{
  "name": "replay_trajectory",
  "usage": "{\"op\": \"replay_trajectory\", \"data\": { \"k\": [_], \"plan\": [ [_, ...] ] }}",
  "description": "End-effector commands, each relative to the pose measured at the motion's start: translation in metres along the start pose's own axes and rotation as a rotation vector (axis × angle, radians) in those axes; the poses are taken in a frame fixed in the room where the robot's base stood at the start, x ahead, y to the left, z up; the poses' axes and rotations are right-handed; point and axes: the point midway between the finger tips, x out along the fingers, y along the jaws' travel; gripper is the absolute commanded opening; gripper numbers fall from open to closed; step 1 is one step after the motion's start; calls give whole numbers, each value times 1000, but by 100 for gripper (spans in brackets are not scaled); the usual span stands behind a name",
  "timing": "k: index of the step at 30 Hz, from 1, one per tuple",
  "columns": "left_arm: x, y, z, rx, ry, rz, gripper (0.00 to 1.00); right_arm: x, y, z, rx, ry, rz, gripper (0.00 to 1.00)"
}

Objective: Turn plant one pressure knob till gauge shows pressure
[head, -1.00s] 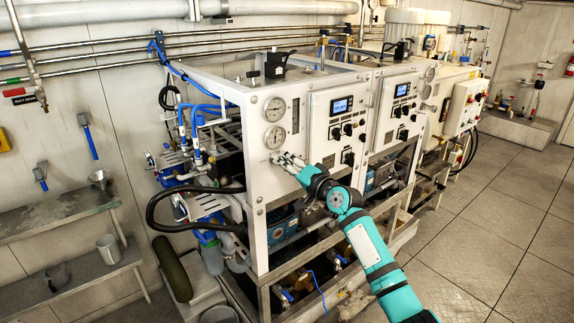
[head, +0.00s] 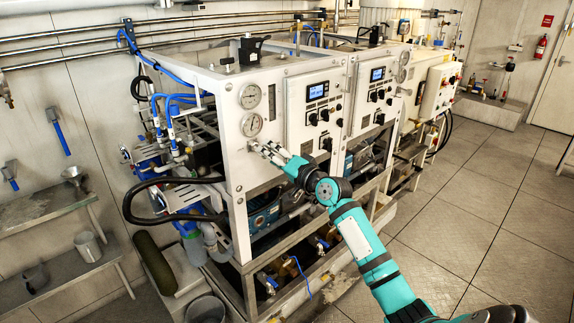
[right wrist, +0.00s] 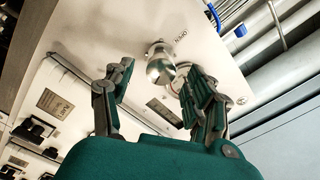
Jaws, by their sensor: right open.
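The pressure knob (right wrist: 162,66) is a shiny silver round knob on the white panel, beside small lettering in the right wrist view. My right gripper (right wrist: 158,76) is open, with a finger on each side of the knob; I cannot tell whether they touch it. My left gripper is not in view.
Right of the gauges are control panels with a small blue display (head: 317,90) and black knobs. A black hose (head: 150,192) bulges from the plant's left side. A metal frame (head: 245,250) stands below. The tiled floor at right (head: 480,200) is clear.

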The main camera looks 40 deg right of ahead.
Motion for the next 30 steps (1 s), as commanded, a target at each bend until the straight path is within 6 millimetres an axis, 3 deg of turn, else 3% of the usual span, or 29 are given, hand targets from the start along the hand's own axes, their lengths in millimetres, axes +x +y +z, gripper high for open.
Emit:
{"op": "replay_trajectory", "data": {
  "k": [6,12,18,30],
  "plan": [
    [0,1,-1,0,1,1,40,-49,2,1,-2,-2,3,56],
    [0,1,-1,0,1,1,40,-79,1,0,1,-1,2,56],
    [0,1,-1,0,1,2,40,-88,0,0,1,-1,1,56],
    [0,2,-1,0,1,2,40,-88,0,0,1,0,0,56]
  ]
}}
